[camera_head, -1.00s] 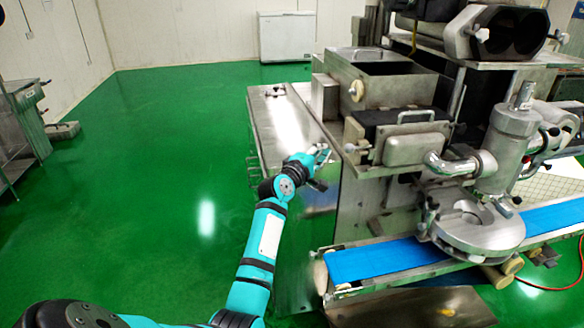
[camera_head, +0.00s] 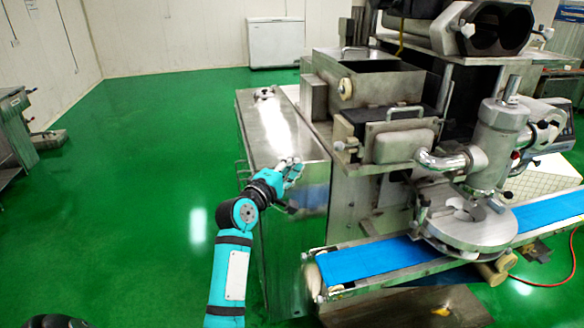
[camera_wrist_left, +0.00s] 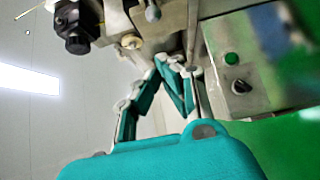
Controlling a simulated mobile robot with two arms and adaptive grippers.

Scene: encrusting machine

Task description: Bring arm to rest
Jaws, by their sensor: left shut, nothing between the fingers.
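My left arm (camera_head: 232,270) comes up from the bottom of the head view. Its teal left gripper (camera_head: 292,168) is beside the near end of the steel cabinet, at about the height of its top. In the left wrist view the gripper (camera_wrist_left: 158,75) has its fingers drawn together at the tips, with nothing between them. Whether it touches the cabinet cannot be told. My right gripper is not in view.
The encrusting machine (camera_head: 395,148) stands right of the gripper, with a blue conveyor belt (camera_head: 370,260) below it. The steel cabinet (camera_head: 268,125) is close to the gripper. A white chest freezer (camera_head: 275,42) stands at the back. The green floor (camera_head: 150,150) to the left is clear.

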